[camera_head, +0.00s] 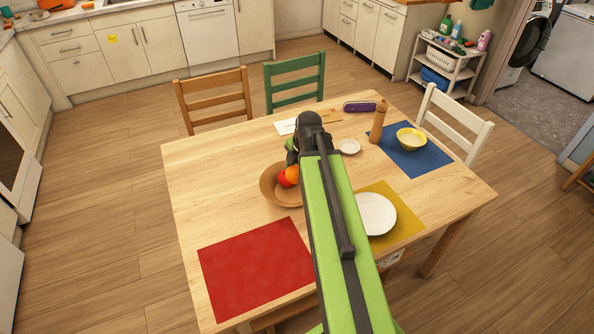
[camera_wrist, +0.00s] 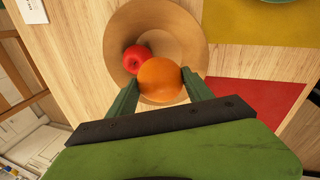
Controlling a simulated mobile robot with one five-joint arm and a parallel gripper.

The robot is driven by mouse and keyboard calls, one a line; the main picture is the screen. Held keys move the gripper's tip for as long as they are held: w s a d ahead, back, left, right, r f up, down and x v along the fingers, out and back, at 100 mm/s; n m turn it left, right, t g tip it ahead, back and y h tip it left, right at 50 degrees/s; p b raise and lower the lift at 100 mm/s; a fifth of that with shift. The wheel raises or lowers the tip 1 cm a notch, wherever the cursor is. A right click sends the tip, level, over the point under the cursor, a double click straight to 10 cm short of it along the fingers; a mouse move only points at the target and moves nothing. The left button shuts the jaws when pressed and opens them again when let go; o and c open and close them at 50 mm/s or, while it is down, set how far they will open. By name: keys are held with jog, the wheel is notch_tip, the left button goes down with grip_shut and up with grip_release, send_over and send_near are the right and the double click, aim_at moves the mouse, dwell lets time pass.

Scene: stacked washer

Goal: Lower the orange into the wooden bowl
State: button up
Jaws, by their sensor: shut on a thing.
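The wooden bowl (camera_head: 270,191) stands on the table, left of my arm in the head view. It also fills the upper middle of the wrist view (camera_wrist: 195,30). A red apple (camera_wrist: 137,58) lies inside the bowl; it shows in the head view too (camera_head: 284,180). The orange (camera_wrist: 160,80) is between the two fingers of my gripper (camera_wrist: 159,88), which is shut on it. In the head view the orange (camera_head: 292,174) appears over the bowl beside the apple, partly hidden by my arm. I cannot tell whether the orange touches the bowl.
On the table (camera_head: 200,170) are a red mat (camera_head: 256,268), a yellow mat with a white plate (camera_head: 376,214), a blue mat with a yellow bowl (camera_head: 411,138), a wooden pepper mill (camera_head: 378,121), a small saucer (camera_head: 349,147) and a purple case (camera_head: 360,107). Chairs stand around it.

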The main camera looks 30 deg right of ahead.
aim_at(296, 180)
jog(key=shift+s+b+x, duration=0.2)
jog(key=shift+b+x, duration=0.55)
jog(key=shift+x, duration=0.05)
jog(key=shift+s+b+x, duration=0.2)
jog(key=shift+b+x, duration=0.55)
jog(key=shift+x, duration=0.05)
jog(key=shift+s+b+x, duration=0.2)
jog(key=shift+b+x, duration=0.55)
jog(key=shift+x, duration=0.1)
jog(key=shift+s+b+x, duration=0.25)
jog(key=shift+b+x, duration=0.7)
jog(key=shift+x, duration=0.05)
jog(key=shift+s+b+x, duration=0.2)
jog(key=shift+b+x, duration=0.75)
jog(key=shift+d+f, duration=0.1)
jog(key=o, duration=1.6)
jog(key=shift+s, duration=0.1)
jog(key=p+v, duration=1.7)
jog(key=shift+r, duration=0.25)
